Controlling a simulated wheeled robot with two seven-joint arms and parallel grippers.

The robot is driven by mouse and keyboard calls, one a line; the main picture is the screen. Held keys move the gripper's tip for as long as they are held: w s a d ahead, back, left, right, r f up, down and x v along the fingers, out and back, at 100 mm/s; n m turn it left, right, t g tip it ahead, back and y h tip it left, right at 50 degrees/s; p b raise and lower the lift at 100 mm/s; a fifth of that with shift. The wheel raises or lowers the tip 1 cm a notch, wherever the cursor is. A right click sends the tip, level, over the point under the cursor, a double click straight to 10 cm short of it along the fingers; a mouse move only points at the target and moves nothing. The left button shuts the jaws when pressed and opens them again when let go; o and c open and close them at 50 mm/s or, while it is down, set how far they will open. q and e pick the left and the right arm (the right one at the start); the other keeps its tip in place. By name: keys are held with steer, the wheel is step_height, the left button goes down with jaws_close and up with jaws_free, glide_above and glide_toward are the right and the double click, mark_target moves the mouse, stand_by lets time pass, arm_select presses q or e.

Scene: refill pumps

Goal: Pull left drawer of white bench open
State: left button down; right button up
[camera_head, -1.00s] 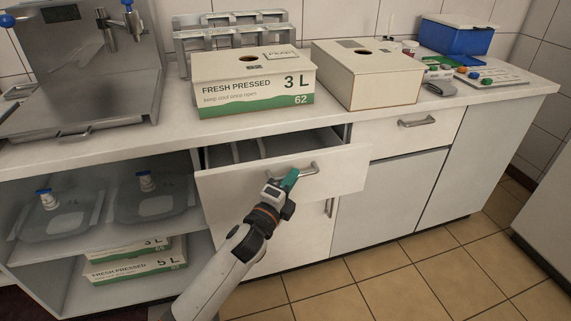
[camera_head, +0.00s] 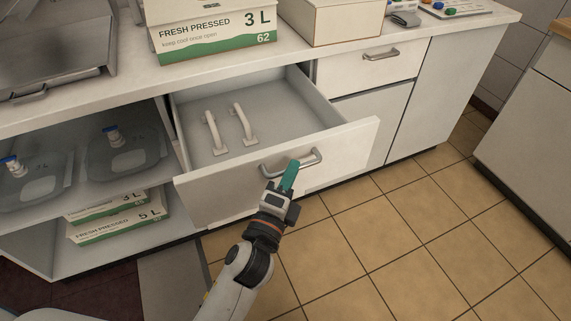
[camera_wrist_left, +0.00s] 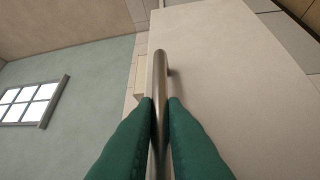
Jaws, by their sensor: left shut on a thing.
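The left drawer (camera_head: 230,125) of the white bench (camera_head: 120,75) stands well out from the bench, its inside showing from above. Its front carries a metal bar handle (camera_head: 312,158). My left gripper (camera_head: 290,177) has its green fingers at the handle. In the left wrist view the two fingers (camera_wrist_left: 160,125) are closed on the handle bar (camera_wrist_left: 160,75), one on each side. Two white curved handle-like pieces (camera_head: 241,123) lie inside the drawer. My right gripper does not show.
A closed drawer (camera_head: 375,62) is to the right. A 3 L carton (camera_head: 210,35) and a plain box (camera_head: 330,20) stand on the benchtop. Open shelves at left hold clear containers (camera_head: 125,150) and cartons (camera_head: 115,222). Tiled floor (camera_head: 380,230) in front is clear. Another cabinet (camera_head: 530,130) stands at right.

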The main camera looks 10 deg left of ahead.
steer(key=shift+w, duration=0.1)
arm_select(q)
steer(key=c, duration=1.5)
jaws_free()
steer(key=shift+s, duration=0.15)
